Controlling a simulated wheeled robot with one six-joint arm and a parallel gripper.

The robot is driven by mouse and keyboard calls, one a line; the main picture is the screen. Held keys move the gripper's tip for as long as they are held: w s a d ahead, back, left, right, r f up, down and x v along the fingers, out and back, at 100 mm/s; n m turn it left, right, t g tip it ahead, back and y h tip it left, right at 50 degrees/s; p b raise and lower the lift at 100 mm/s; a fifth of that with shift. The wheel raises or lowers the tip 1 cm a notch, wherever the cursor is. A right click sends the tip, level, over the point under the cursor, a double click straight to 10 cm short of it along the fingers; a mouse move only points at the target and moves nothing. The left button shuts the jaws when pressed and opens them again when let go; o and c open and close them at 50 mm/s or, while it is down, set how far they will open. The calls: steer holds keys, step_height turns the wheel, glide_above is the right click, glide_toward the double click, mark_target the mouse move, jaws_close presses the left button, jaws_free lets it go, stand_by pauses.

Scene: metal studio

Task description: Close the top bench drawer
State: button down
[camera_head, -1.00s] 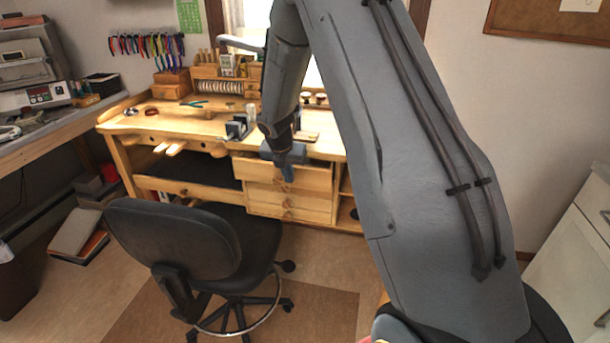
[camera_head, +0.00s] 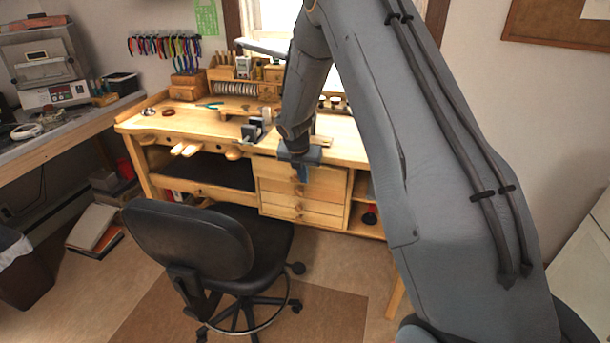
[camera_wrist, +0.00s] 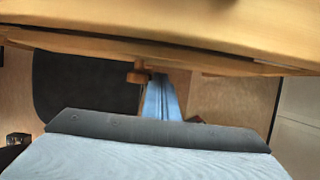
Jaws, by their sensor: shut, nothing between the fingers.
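The wooden workbench (camera_head: 190,122) holds a stack of drawers under its right half. The top bench drawer (camera_head: 331,183) looks almost in line with the lower drawers (camera_head: 322,206); I cannot tell whether it is fully flush. In the wrist view, the fingers (camera_wrist: 160,98) are beside a round wooden knob (camera_wrist: 138,74) just under the bench top's edge (camera_wrist: 170,25). Contact between fingers and drawer front cannot be told.
A black swivel chair (camera_head: 195,243) stands in front of the bench, left of the drawers. Small tools and holders (camera_head: 255,130) stand on the bench top. A side counter (camera_head: 60,132) is at the left. Open floor (camera_head: 335,295) lies right of the chair.

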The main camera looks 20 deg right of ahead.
steer(key=s+a+r+b, duration=0.2)
steer(key=s+a+r, duration=0.25)
steer(key=r, duration=0.45)
steer(key=n+t+h+b, duration=0.3)
steer(key=n+t+h, duration=0.45)
steer(key=n, duration=1.05)
glide_toward(285, 172)
steer(key=shift+t+y, duration=0.55)
steer(key=shift+y, duration=0.3)
steer(key=p+x, duration=0.1)
steer(key=x, duration=0.1)
steer(key=p+x, duration=0.1)
steer(key=x, duration=0.1)
steer(key=d+p+x, duration=0.1)
steer(key=x, duration=0.1)
steer(key=shift+s+d+r, duration=0.1)
steer(key=shift+s+r, duration=0.05)
steer(key=shift+s, duration=0.2)
